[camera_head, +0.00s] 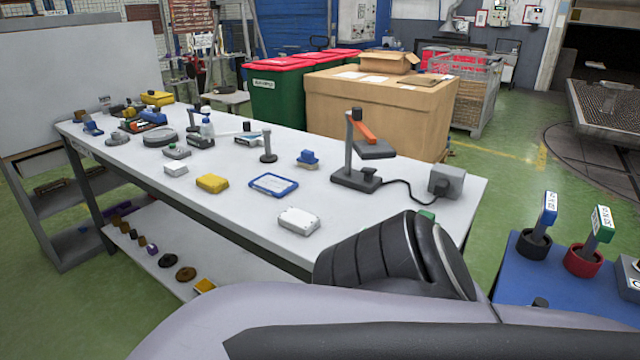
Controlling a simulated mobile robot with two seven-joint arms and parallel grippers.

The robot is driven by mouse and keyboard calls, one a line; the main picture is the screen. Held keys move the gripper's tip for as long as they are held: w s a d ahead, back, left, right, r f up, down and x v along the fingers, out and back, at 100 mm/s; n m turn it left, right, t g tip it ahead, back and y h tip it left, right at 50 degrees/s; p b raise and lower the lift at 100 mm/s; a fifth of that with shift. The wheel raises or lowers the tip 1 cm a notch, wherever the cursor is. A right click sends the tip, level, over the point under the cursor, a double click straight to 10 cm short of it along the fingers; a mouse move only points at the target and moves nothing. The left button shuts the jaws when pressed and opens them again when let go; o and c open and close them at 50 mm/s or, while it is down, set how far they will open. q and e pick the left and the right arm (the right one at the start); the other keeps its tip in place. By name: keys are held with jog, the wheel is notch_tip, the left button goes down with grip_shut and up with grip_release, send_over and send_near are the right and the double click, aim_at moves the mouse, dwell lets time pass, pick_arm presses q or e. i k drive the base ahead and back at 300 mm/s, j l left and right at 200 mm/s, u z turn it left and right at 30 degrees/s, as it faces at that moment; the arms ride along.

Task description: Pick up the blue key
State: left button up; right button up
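The blue key (549,209) stands upright, leaning slightly, in a black round holder (533,244) at the right. It has a white label with dark print on its face. The green key (603,224) stands beside it to the right, in a red round holder (583,260). Both holders sit on a blue panel (545,284). One of my arms, grey with a black ribbed joint, crosses the bottom of the view left of the panel. Neither gripper's fingers can be seen.
A long white workbench (330,214) bears a lamp-like stand (355,165), a grey box (446,182), a yellow case (212,184) and other small items. A large cardboard box (375,115) and green bins (275,98) stand behind it. Green floor is open beyond the panel.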

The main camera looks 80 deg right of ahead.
aim_at(549, 209)
jog(key=z, duration=3.75)
jog(key=l+z, duration=0.9)
jog(key=z, duration=0.15)
jog(key=k, duration=0.05)
